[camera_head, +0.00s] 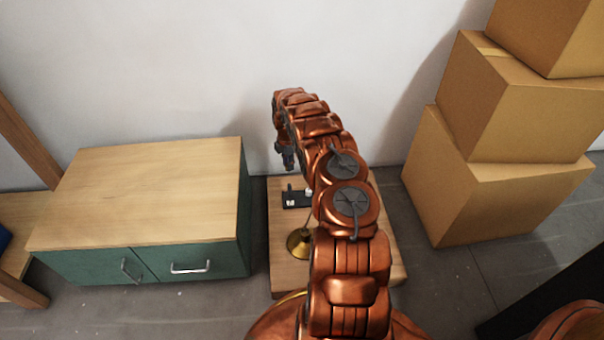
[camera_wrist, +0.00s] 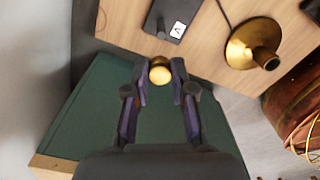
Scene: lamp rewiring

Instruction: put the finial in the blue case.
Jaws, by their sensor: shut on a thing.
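The finial (camera_wrist: 160,72) is a small round brass-coloured piece between my fingertips in the wrist view. My gripper (camera_wrist: 160,75) is shut on it, seen from above with the green cabinet front and the wooden table behind it. In the head view my gripper (camera_head: 287,158) hangs above the back left part of the small table, and the finial cannot be made out there. A blue thing (camera_head: 4,238), perhaps the blue case, shows only as a sliver on the wooden shelf at the far left edge. Its inside is out of view.
The small wooden table (camera_head: 283,278) carries a black block with white marks (camera_head: 296,199) and a brass lamp base (camera_head: 299,243). A green cabinet with a bare wooden top (camera_head: 150,190) stands between table and shelf. Cardboard boxes (camera_head: 490,175) are stacked right.

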